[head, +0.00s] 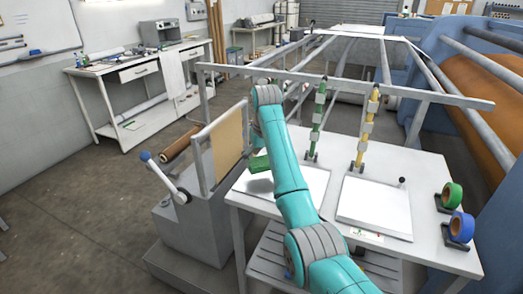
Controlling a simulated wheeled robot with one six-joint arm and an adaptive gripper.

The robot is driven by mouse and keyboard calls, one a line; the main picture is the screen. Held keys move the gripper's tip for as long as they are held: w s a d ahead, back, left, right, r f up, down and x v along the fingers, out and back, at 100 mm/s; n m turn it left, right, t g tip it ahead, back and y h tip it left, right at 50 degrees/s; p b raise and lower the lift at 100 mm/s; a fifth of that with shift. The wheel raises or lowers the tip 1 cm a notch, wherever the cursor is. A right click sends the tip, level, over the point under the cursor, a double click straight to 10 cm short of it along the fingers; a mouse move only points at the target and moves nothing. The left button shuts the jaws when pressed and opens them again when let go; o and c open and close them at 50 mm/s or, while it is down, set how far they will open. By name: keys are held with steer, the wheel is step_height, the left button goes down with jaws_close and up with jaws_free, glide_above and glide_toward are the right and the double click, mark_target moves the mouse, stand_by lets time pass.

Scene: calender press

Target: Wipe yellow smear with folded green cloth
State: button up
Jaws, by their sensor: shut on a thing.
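The folded green cloth (259,163) shows just left of my teal arm, above the left white board (312,183), with a dark shadow on the board below it. My gripper (250,151) is shut on the cloth; it is small and partly hidden by my arm. Whether the cloth touches the board is hard to tell. I cannot make out a yellow smear; my arm covers part of the left board. The right white board (375,212) looks clean.
A green-marked post (318,118) and a yellow-marked post (364,128) stand behind the boards. Green (452,195) and blue (462,226) tape rolls sit at the table's right. A crank machine with a brown roll (178,145) stands left of the table (440,160).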

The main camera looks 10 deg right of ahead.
steer(key=shift+r, duration=2)
